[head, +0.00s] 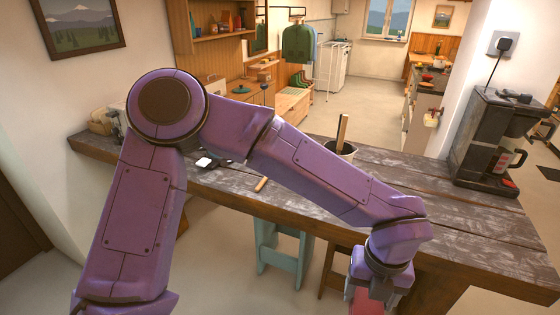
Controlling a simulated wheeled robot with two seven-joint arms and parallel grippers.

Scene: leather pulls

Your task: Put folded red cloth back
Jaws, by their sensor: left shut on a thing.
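My left gripper (378,300) is at the bottom right of the head view, low in front of the wooden counter's near edge. It is shut on a red thing, which looks like the folded red cloth (360,298). Only part of the cloth shows, because my wrist and the frame's bottom edge hide the rest. The fingertips are hard to make out. My right gripper is not in view.
The worn wooden counter (470,214) crosses the view. A coffee maker (490,140) stands at its right end, and a pot with a wooden handle (343,135) at the back. A teal stool (280,250) stands below. The counter's right part is mostly clear.

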